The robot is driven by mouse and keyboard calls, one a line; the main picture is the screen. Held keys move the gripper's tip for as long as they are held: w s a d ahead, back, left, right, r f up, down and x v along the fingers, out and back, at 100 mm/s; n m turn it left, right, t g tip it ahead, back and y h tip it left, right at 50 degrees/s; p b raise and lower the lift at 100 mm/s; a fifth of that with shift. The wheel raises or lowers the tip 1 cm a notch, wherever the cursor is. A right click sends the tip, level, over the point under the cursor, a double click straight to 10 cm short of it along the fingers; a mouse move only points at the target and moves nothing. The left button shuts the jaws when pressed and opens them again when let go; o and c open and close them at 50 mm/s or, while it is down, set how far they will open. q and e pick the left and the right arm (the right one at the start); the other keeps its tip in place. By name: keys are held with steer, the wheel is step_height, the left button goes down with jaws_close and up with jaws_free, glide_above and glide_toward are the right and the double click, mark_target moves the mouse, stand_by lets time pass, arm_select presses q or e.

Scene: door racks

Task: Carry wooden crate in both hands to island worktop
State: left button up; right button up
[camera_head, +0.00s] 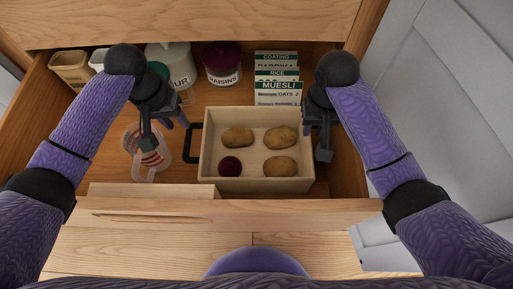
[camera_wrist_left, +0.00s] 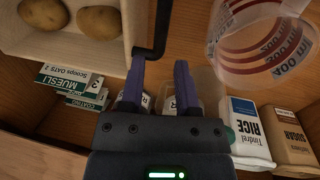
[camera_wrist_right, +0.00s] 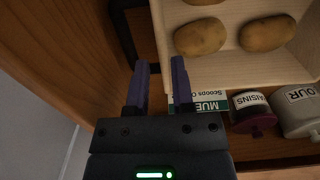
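The wooden crate (camera_head: 206,160) sits upright in an open drawer, holding several potatoes and one dark red round item (camera_head: 230,166). A black handle (camera_head: 192,143) sticks out from its left side. My left gripper (camera_head: 166,140) is open just left of that handle; in the left wrist view the handle (camera_wrist_left: 160,30) lies ahead of the fingertips (camera_wrist_left: 160,62). No island worktop is recognisable.
The drawer front (camera_head: 300,210) stands before the crate. A measuring jug (camera_head: 146,150) is left of the crate, close to my left gripper. Cartons (camera_head: 278,92), a raisins jar (camera_head: 222,65) and a flour jar (camera_head: 170,62) stand behind. The drawer's right wall is near my right gripper.

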mark_target(187, 135)
arm_select(q)
steer(key=f, duration=0.2)
steer(key=d+f, duration=0.1)
steer(key=f, duration=0.4)
steer(key=shift+d+f, duration=0.1)
steer(key=shift+d, duration=0.05)
arm_select(e)
step_height(187, 135, down, 7)
steer(key=shift+f, duration=0.15)
arm_select(q)
steer(key=c, duration=0.4)
arm_select(e)
steer(key=c, duration=0.4)
arm_select(q)
jaws_close()
